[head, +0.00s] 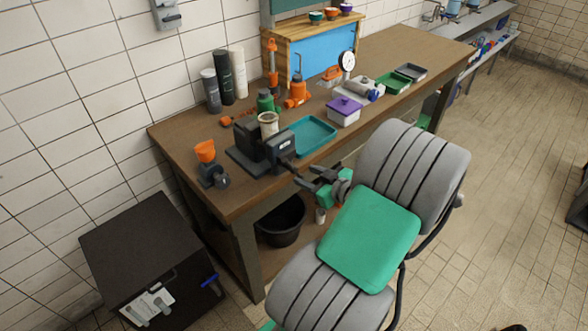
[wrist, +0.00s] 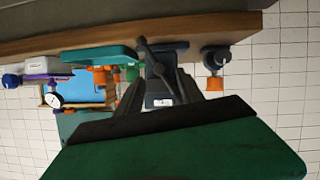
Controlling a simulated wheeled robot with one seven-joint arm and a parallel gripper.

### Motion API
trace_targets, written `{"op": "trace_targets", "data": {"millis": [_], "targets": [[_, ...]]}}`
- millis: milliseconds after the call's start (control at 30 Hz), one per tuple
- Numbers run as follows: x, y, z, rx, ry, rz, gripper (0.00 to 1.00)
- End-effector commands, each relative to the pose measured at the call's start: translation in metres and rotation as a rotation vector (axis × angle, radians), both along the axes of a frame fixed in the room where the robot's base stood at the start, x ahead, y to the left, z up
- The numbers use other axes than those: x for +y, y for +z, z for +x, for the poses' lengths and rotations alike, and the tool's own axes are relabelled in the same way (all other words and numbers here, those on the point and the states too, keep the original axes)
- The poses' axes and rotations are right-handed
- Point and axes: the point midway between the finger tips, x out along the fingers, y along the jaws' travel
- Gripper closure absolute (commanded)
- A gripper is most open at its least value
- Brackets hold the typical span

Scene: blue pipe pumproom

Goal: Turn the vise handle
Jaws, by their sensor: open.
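The dark grey bench vise (head: 250,147) sits at the front edge of the brown workbench (head: 195,185), with its screw end facing out over the edge. In the wrist view, the vise (wrist: 163,99) appears upside down, and its thin dark handle (wrist: 151,62) crosses the screw end at a slant. My gripper (head: 309,179) is just off the bench edge, close to the vise's screw end. In the wrist view, my gripper's dark fingers (wrist: 158,95) are apart, on either side of the vise and handle. Nothing is held. Whether a finger touches the handle is unclear.
A teal tray (head: 308,137) lies right of the vise, and an orange-topped grinder-like item (head: 205,152) stands left. A purple-lidded box (head: 344,110) is farther right. A black bucket (head: 281,222) sits under the bench. A dark cabinet (head: 140,250) stands at lower left.

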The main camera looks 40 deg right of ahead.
Motion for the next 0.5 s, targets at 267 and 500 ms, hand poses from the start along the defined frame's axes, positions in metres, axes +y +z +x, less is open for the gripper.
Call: {"op": "trace_targets", "data": {"millis": [267, 500], "targets": [[-0.001, -0.014, 0.042, -0.003, 0.003, 0.001, 0.55], [-0.004, -0.027, 0.069, -0.001, 0.0, -0.001, 0.55]]}}
